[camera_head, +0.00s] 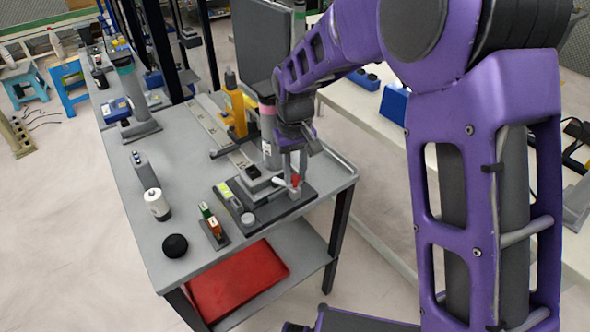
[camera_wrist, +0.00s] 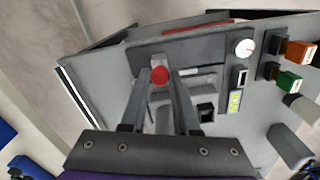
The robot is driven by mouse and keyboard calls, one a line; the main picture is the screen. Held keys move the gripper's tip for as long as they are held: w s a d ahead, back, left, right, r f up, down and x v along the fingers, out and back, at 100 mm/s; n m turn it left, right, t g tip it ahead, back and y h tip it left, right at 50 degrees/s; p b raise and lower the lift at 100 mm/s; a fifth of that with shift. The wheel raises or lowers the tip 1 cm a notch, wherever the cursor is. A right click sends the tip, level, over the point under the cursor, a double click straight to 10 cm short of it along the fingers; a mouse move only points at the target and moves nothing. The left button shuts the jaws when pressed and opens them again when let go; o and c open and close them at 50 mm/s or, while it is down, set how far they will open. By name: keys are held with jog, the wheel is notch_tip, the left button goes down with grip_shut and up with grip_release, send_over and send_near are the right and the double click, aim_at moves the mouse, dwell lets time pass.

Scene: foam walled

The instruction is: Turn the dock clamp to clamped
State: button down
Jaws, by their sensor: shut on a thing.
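The dock (camera_head: 258,212) is a dark base with grey blocks near the front right of the grey workbench. The dock clamp has a red knob (camera_head: 296,179) at its right end, which also shows in the wrist view (camera_wrist: 159,75). My gripper (camera_head: 294,182) points down over that end. In the wrist view my gripper's fingers (camera_wrist: 160,80) are shut on the clamp, with the red knob between them. The fingers hide part of the clamp, so I cannot tell its exact angle.
The dock carries a white dial (camera_wrist: 244,48) and a yellow-green display (camera_wrist: 235,101). Green and orange blocks (camera_head: 212,225), a black round object (camera_head: 175,245) and a white cylinder (camera_head: 157,204) stand left of it. A red tray (camera_head: 237,280) lies on the lower shelf.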

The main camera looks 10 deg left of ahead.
aim_at(295, 176)
jog(key=shift+m, duration=1.6)
jog(key=c, duration=0.7)
grip_release()
jog(key=shift+o, duration=0.2)
notch_tip(295, 176, up, 18)
jog(key=p, duration=0.3)
jog(key=shift+f, duration=0.25)
jog(key=shift+w, duration=0.1)
